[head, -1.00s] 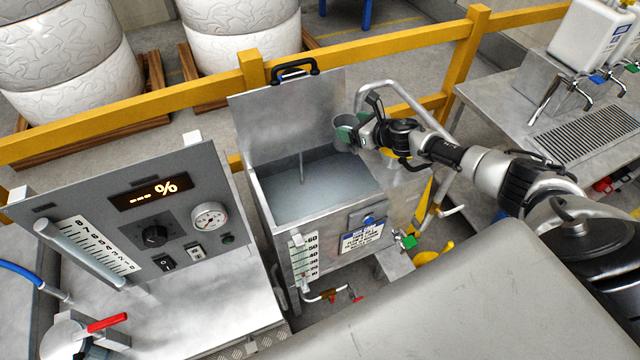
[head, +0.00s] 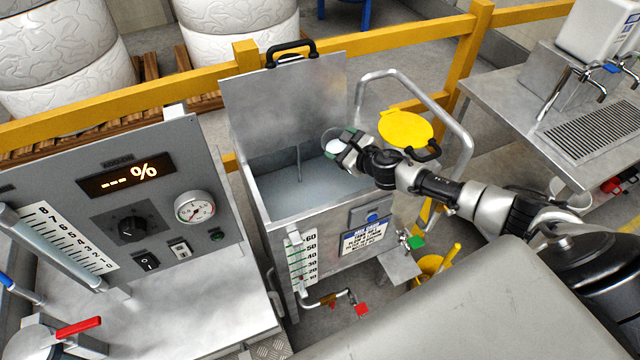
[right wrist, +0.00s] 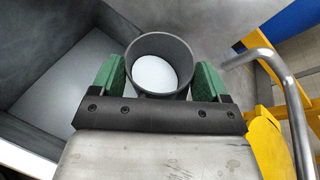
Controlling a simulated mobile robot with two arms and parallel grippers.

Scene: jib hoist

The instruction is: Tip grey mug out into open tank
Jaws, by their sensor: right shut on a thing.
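The grey mug (head: 326,143) is held over the right back part of the open tank (head: 322,232). White contents show inside it. My right gripper (head: 346,150) is shut on the mug, as the right wrist view also shows: the green fingers (right wrist: 160,82) sit on either side of the mug (right wrist: 132,62), whose round mouth faces the camera. No stream leaves the mug. The tank's lid (head: 285,105) stands raised at the back, and grey liquid or floor shows inside, with a thin upright rod. My left gripper is out of view.
A control panel (head: 75,190) with a gauge and a blank-dash display stands left. A yellow round lid (head: 405,128) and a metal tube rail (head: 450,115) are right of the tank. A yellow barrier (head: 200,88) runs behind. A steel counter with taps (head: 530,110) stands at right.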

